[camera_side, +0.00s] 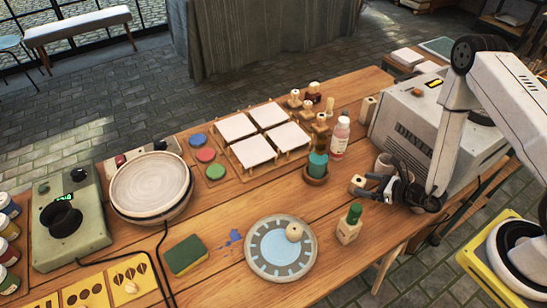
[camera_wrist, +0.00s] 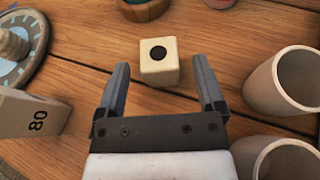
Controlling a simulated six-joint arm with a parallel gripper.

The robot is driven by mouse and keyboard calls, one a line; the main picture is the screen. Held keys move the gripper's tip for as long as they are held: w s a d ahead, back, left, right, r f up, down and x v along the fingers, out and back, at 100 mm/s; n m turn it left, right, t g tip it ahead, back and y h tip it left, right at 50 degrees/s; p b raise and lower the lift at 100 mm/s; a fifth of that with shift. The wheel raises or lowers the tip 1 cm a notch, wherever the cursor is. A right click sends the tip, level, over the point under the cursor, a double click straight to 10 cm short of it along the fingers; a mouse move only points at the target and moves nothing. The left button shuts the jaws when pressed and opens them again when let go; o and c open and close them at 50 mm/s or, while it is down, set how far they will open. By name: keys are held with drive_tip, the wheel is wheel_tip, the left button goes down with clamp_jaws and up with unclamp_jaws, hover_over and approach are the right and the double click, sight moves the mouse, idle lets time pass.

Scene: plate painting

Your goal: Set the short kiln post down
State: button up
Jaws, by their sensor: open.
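The short kiln post (camera_side: 357,184) is a small cream block with a dark round hole. It appears to stand on the wooden table; in the wrist view the post (camera_wrist: 160,72) shows its hole facing up. My gripper (camera_side: 371,186) is low over the table, just right of the post in the side view. In the wrist view my gripper (camera_wrist: 161,68) has its fingers spread wide, with the post between and slightly beyond the tips. A gap shows on both sides, so the fingers do not touch it. Nothing is held.
Pale cups (camera_wrist: 285,80) stand close to the right finger.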

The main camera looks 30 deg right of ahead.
drive_tip(key=shift+v, duration=3.65)
drive_tip(key=shift+a+r+y, duration=0.2)
drive_tip(key=shift+y, duration=0.1)
drive_tip(key=s+a+r+n+g+y, duration=0.5)
drive_tip(key=a+r+n+g, duration=0.6)
drive_tip(key=n, duration=0.5)
drive_tip(key=w+d+r+n+h, duration=0.2)
drive_tip(key=d+r+n+h, duration=0.1)
drive_tip(key=n, duration=0.4)
drive_tip(key=w+d+r+n+t+h, duration=0.1)
drive_tip(key=w+d+r+n+h, duration=0.1)
drive_tip(key=r+n+h, duration=0.3)
drive_tip(key=n+h, duration=0.2)
drive_tip(key=n, duration=0.1)
drive_tip(key=shift+d+n+h, duration=0.3)
drive_tip(key=shift+d, duration=0.1)
